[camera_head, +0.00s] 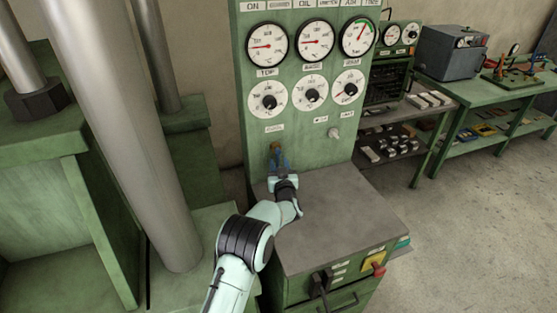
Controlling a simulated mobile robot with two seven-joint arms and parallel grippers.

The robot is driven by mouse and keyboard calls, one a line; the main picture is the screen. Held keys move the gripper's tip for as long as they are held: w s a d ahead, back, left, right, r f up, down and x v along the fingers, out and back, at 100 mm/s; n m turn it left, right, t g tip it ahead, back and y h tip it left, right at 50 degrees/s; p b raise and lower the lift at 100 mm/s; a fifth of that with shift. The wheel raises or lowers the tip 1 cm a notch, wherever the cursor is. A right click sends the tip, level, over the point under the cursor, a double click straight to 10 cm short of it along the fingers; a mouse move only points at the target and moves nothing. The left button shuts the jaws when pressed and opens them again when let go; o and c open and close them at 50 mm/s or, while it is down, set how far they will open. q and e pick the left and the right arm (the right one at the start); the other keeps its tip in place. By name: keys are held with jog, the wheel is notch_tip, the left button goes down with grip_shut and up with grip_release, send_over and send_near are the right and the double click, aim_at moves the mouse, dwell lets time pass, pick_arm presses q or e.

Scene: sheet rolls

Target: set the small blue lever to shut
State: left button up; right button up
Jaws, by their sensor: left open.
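The small blue lever (285,162) is on the lower front of the green control panel (258,108), just below a small brass-coloured fitting (275,147). It is small here and partly hidden by my left gripper, so I cannot tell its exact angle. My left gripper (280,174) is right at the lever, pointing at the panel, above the back edge of the grey cabinet top. Its jaws are open; whether they touch the lever or stand around it cannot be told. My right gripper is not in view.
Thick grey columns (135,130) of a green machine stand at left. Gauges (315,41), dials (310,92) and a pale knob (334,133) sit higher on the panel. The grey cabinet top (335,225) is bare. Shelves and a green bench (470,98) stand at right.

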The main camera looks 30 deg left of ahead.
pick_arm(q)
jog(key=shift+w+a, duration=0.35)
jog(key=shift+w, duration=0.15)
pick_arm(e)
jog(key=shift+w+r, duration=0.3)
pick_arm(q)
jog(key=shift+s, duration=0.1)
grip_shut()
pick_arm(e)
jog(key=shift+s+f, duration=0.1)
